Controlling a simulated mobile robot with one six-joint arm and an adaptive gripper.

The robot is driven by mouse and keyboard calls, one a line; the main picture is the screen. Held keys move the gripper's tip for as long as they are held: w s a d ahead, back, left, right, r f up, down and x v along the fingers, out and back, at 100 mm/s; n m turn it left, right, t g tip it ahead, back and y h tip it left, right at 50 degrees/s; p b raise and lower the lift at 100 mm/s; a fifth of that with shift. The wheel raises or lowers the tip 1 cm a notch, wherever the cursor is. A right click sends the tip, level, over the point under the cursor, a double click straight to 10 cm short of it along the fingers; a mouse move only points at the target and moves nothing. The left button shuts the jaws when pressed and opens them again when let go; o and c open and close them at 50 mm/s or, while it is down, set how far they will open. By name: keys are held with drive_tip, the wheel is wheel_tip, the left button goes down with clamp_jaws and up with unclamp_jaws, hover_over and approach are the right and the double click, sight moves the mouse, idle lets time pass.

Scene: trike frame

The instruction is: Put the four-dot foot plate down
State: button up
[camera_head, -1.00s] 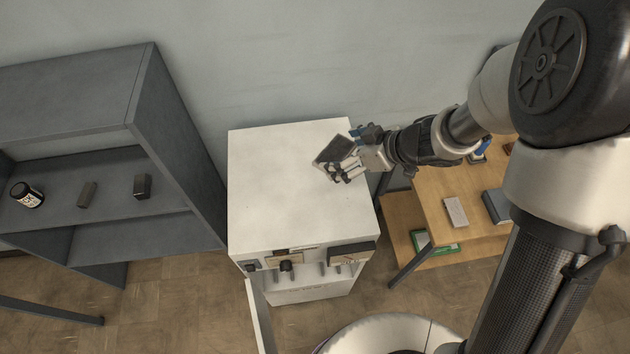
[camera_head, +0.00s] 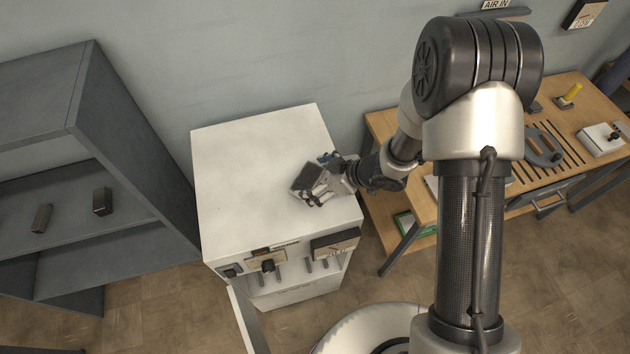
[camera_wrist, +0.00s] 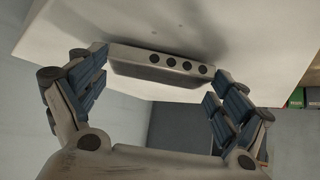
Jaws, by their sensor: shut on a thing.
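The four-dot foot plate (camera_wrist: 165,66) is a grey slab with a row of dark dots along its edge. In the wrist view it sits between the blue finger pads of my gripper (camera_wrist: 160,82), which is shut on it. In the head view the plate (camera_head: 307,177) is a dark square at the end of my gripper (camera_head: 320,186), over the right part of the white cabinet top (camera_head: 240,165). In the wrist view a shadow falls on the white surface (camera_wrist: 270,30) close to the plate. I cannot tell whether the plate touches the top.
The cabinet top is otherwise bare, with free room to the left. A grey shelf (camera_head: 140,150) with two small dark blocks stands at the left. A wooden workbench (camera_head: 555,110) with tools is at the right. The cabinet's door (camera_head: 246,318) hangs open in front.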

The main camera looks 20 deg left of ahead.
drive_tip(key=shift+f, duration=0.25)
drive_tip(key=shift+f, duration=0.2)
drive_tip(key=o, duration=1)
